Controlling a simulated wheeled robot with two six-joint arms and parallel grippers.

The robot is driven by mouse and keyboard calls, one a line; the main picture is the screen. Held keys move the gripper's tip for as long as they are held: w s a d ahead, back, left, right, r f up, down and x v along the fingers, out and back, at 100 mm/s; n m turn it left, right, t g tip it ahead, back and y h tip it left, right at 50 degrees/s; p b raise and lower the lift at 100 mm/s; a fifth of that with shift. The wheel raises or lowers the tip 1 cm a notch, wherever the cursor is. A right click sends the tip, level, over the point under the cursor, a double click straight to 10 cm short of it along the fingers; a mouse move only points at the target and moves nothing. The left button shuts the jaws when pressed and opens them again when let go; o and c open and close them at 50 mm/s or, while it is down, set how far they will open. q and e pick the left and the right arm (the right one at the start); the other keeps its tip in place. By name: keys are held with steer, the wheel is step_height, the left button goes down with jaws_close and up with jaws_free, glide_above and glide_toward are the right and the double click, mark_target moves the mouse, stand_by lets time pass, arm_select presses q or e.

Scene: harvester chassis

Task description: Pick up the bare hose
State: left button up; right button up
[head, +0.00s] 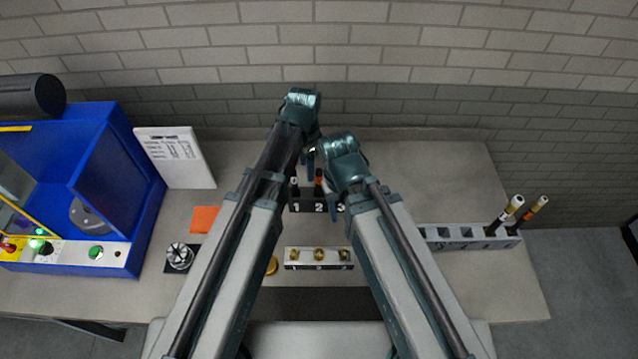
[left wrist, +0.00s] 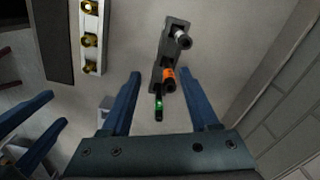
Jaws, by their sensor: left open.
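A dark holder marked 1 2 3 (head: 315,207) stands on the bench with upright hoses. In the left wrist view it holds a hose with a white band (left wrist: 182,38), a hose with an orange band (left wrist: 168,77) and a black hose (left wrist: 158,106) with a green end. The black one has no wide band and looks like the bare hose; in the head view my right arm hides it. My left gripper (head: 310,165) is open and empty, its fingers on either side of the black hose in the left wrist view (left wrist: 156,100). My right gripper (left wrist: 32,128) is open beside it.
A plate with brass fittings (head: 319,258) lies nearer me. A grey rack (head: 460,238) at the right holds banded hoses. A blue machine (head: 125,190), a white sheet (head: 176,157) and an orange square (head: 204,219) are at the left. The brick wall stands behind.

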mark_target(319, 184)
arm_select(q)
steer(key=w+d+m, duration=0.1)
steer(key=m, duration=0.1)
steer(key=w+d+r+m, duration=0.1)
steer(key=w+d+m, duration=0.1)
steer(key=shift+w+d+r+p, duration=0.1)
steer(key=shift+d+p, duration=0.15)
steer(key=shift+p, duration=0.15)
step_height(319, 184, down, 9)
steer(key=b, duration=0.8)
steer(key=shift+r+b, duration=0.1)
steer(key=shift+b, duration=0.25)
steer(key=f+b, duration=0.5)
steer(key=shift+s+f, duration=0.1)
steer(key=shift+s, duration=0.1)
jaws_close()
